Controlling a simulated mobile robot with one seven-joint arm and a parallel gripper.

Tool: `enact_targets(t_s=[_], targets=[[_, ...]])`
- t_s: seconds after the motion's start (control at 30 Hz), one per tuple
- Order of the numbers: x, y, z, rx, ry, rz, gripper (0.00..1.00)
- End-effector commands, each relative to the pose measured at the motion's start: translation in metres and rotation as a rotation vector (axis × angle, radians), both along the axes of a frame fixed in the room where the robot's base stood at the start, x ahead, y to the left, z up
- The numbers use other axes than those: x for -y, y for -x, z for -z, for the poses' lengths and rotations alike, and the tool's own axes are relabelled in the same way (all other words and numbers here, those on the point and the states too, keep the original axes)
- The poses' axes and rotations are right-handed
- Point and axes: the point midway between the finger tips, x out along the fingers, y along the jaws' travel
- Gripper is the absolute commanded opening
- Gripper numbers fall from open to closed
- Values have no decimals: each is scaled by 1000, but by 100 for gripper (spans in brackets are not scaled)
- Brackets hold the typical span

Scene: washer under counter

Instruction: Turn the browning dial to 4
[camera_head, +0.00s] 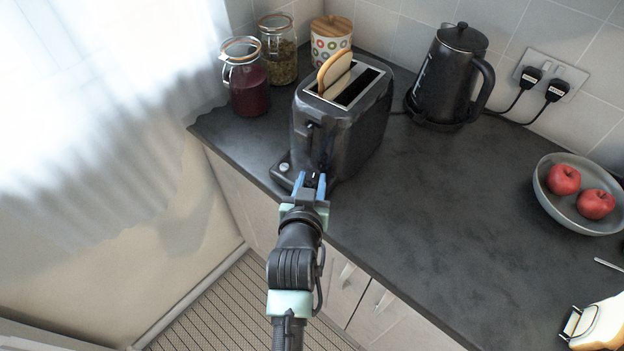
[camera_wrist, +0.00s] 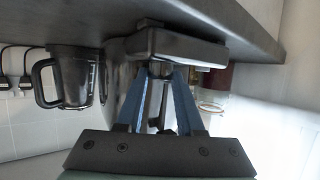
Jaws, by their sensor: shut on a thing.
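The black toaster (camera_head: 350,130) stands on the dark counter, with a slice of bread (camera_head: 335,76) sticking up from its left slot. My gripper (camera_head: 310,177) is at the lower front of the toaster, its blue fingers closed on a small dark knob that I take to be the browning dial. In the wrist view, which looks inverted, the fingertips (camera_wrist: 160,72) meet this dial (camera_wrist: 160,68) just by the toaster's base (camera_wrist: 180,46). The fingers hide much of the dial, and I cannot read its marks or setting. A small pale button (camera_head: 284,168) is left of the gripper.
A black kettle (camera_head: 450,75) stands right of the toaster, near plugged sockets (camera_head: 553,75). Jars (camera_head: 248,90) and a patterned canister (camera_head: 330,45) stand behind left. A bowl (camera_head: 570,215) of red apples is at right. The counter (camera_head: 430,210) between is clear.

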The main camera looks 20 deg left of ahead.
Motion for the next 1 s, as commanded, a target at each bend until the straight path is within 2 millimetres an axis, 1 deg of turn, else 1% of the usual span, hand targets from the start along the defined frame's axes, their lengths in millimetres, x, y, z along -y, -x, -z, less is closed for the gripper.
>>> enact_targets(t_s=[0.37,0.57,0.8,1.0], targets=[[-5,0,5,3,-1,210,0],[-9,0,7,6,-2,363,0],[-12,-1,4,6,-3,558,0],[-12,-2,3,2,-3,675,0]])
